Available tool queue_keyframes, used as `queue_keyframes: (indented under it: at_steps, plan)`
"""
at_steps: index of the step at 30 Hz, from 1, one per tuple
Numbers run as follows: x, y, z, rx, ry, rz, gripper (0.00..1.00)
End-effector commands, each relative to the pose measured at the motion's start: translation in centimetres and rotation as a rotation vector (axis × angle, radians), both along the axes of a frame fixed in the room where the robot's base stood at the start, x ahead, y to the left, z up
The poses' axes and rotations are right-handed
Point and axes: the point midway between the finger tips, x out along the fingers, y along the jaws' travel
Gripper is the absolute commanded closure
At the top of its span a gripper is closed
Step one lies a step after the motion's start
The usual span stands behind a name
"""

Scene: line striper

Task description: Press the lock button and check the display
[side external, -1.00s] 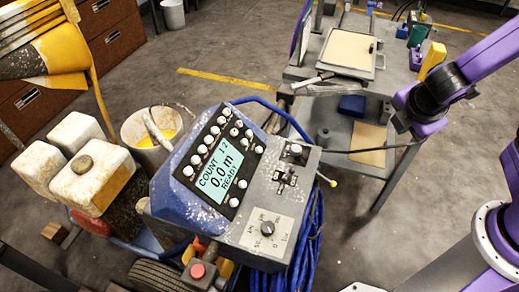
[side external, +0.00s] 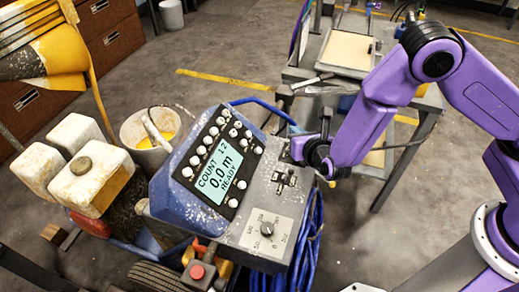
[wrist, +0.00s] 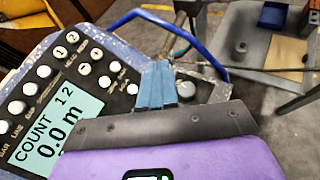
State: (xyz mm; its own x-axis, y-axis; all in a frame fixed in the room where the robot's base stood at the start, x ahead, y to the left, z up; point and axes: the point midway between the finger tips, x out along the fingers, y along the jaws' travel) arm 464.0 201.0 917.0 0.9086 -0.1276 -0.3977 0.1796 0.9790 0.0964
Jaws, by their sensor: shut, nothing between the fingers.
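The line striper's control panel carries a lit display (side external: 216,172) reading "COUNT 12", "0.0 m" and "READY"; the wrist view shows its count and metre lines too (wrist: 52,130). White round buttons (side external: 208,140) run along two sides of the display. I cannot read which one is the lock button.
The grey box also has a toggle switch (side external: 286,178) and a dial knob (side external: 267,228). A blue hose (side external: 265,106) curves behind the panel. A red button (side external: 197,271) sits low in front. A workbench (side external: 345,85) stands behind my arm.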

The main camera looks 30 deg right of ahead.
Motion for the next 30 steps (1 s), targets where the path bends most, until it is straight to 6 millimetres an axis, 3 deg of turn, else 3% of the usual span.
queue_keyframes:
  at_steps: [4, 20, 30]
  plan:
    - [0.2, 0.9, -1.2, -0.032, -0.003, 0.06, 1.0]
    - [0.5, 1.4, -1.8, -0.037, -0.003, 0.073, 1.0]
    - [2.4, 3.3, -4.5, -0.037, -0.002, 0.073, 1.0]
